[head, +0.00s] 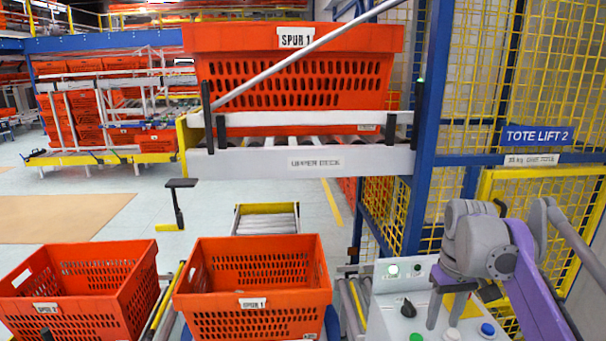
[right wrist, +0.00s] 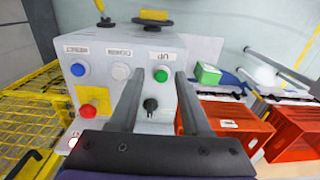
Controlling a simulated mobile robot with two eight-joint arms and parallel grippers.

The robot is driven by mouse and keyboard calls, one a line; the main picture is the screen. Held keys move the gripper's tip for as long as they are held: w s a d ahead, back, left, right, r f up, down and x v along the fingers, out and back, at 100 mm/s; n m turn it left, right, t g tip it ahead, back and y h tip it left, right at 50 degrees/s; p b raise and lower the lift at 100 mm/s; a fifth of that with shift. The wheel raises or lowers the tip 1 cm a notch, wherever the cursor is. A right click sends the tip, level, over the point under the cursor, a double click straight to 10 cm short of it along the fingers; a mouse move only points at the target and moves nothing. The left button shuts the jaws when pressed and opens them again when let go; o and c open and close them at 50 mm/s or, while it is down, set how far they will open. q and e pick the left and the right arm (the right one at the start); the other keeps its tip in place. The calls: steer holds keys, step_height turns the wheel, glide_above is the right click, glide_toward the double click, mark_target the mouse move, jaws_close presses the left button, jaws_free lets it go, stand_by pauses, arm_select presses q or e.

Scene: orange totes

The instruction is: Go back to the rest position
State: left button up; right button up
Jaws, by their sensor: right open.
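My right gripper (head: 443,314) is above the grey control panel (head: 385,322) at the lower right of the head view. Its purple and grey arm comes in from the right. In the right wrist view the two fingers of the right gripper (right wrist: 161,76) are apart with nothing held between them. The panel's green button (right wrist: 161,75) and black knob (right wrist: 150,104) show between the fingers. Blue (right wrist: 78,69), white (right wrist: 121,71) and red (right wrist: 88,110) buttons are to their left. My left gripper is not in view.
An orange tote (head: 290,38) marked SPUR 1 sits on the upper deck (head: 300,162). Two orange totes stand below, one at centre (head: 252,303) and one at left (head: 80,290). A blue post (head: 428,130) and yellow mesh fence (head: 555,75) border the right side.

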steer(key=s+a+f+t, duration=0.2)
steer(key=s+a+f, duration=0.3)
steer(key=s+f, duration=0.5)
steer(key=s+a+f+t, duration=0.3)
steer(key=s+a+f, duration=0.2)
steer(key=s+f, duration=0.4)
steer(key=shift+s+a+f+m+t, duration=0.2)
steer(key=shift+s+f+m+t, duration=0.15)
steer(key=shift+s, duration=0.45)
steer(key=shift+d, duration=0.1)
